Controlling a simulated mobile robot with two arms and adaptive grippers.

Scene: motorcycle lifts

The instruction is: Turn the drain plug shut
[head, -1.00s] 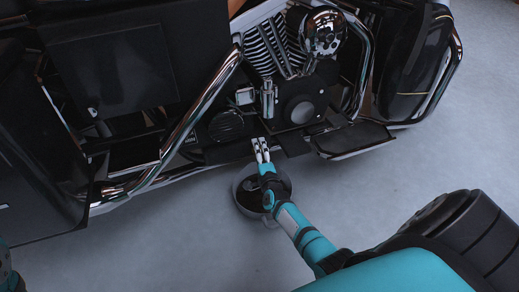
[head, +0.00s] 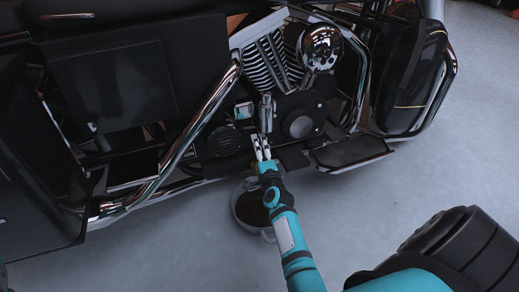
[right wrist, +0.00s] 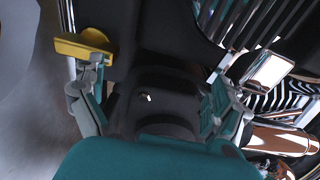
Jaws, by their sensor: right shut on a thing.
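My right gripper (head: 262,147) reaches up to the underside of the motorcycle's engine, its fingertips close together there in the head view. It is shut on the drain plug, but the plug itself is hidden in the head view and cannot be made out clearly. In the right wrist view the gripper's fingers (right wrist: 155,85) stand on either side of a dark area. A yellow piece (right wrist: 85,45) shows by the left finger; I cannot tell whether it belongs to the plug. My left gripper is not in view.
A round grey drain pan (head: 238,214) sits on the floor below the gripper. A black footboard (head: 350,153) juts out to the right, and a chrome bar (head: 205,115) slants down at the left.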

